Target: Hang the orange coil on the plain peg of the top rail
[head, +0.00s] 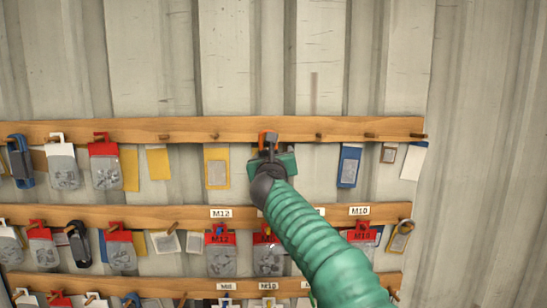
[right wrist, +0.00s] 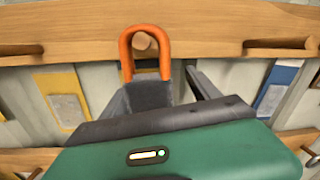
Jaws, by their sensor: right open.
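The orange coil (right wrist: 127,50) shows as an upright loop against the top rail (right wrist: 215,25) in the right wrist view. A pale round peg end (right wrist: 145,42) shows inside the loop, near its top. The coil's lower part is hidden by the gripper. In the head view a small orange piece of the coil (head: 268,135) shows at the top rail (head: 245,127). My right gripper (right wrist: 178,85) is open just below the rail, one finger in front of the coil's lower end, the other apart to the right. It also shows in the head view (head: 269,151). My left gripper is not in view.
Other pegs (head: 318,136) line the top rail on both sides. A yellow card (head: 217,168) hangs left of the gripper and a blue card (head: 348,166) right. A blue coil (head: 20,162) and red-topped bags (head: 104,165) hang farther left. The middle rail (head: 150,213) runs below.

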